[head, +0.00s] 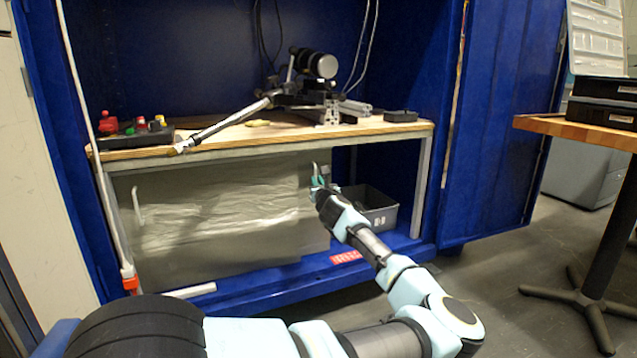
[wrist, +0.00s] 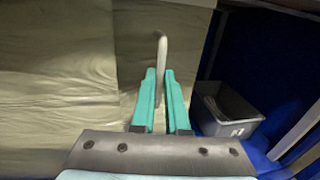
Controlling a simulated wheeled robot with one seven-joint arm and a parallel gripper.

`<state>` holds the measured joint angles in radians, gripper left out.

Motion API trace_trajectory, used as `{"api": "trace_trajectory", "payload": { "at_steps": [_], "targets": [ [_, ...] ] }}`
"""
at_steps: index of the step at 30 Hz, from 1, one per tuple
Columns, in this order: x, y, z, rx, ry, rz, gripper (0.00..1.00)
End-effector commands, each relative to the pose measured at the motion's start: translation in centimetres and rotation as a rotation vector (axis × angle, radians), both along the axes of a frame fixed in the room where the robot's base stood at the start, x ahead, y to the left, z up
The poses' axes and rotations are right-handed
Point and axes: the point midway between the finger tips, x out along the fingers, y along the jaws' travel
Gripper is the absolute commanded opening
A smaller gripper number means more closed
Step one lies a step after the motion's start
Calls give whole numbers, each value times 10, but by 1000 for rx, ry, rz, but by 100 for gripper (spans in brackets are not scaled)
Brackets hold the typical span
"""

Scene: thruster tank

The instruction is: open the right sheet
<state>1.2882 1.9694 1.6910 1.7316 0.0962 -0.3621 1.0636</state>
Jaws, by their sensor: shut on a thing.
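The right sheet (head: 314,228) is a grey panel under the bench, partly covered by the wrinkled left sheet (head: 220,215). In the wrist view, a strip of the right sheet (wrist: 135,35) shows beside the left sheet (wrist: 55,90). The right sheet has a pale upright handle (wrist: 161,48) near its right edge. My gripper (wrist: 160,76) has its teal fingers on either side of the handle's lower part, shut on it. In the head view, my gripper (head: 318,186) is at the handle (head: 315,170). The fingers hide the handle's lower end.
To the right of the sheet the space under the bench is open, with a grey bin (head: 372,208) inside. The bench top (head: 235,132) carries a clamp arm and a control box. A bench post (head: 421,185) stands right of the bin. The left sheet has its own handle (head: 138,205).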

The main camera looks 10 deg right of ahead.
Motion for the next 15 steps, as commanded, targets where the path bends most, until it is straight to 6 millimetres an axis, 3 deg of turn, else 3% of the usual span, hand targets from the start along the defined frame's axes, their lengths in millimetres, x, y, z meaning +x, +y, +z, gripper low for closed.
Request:
{"api": "trace_trajectory", "payload": {
  "at_steps": [1, 8, 15],
  "targets": [
    [0, -1, 0, 0, 0, -1, 16],
    [0, 0, 0, 0, 0, -1, 41],
    [0, 0, 0, 0, 0, 0, 42]
  ]
}}
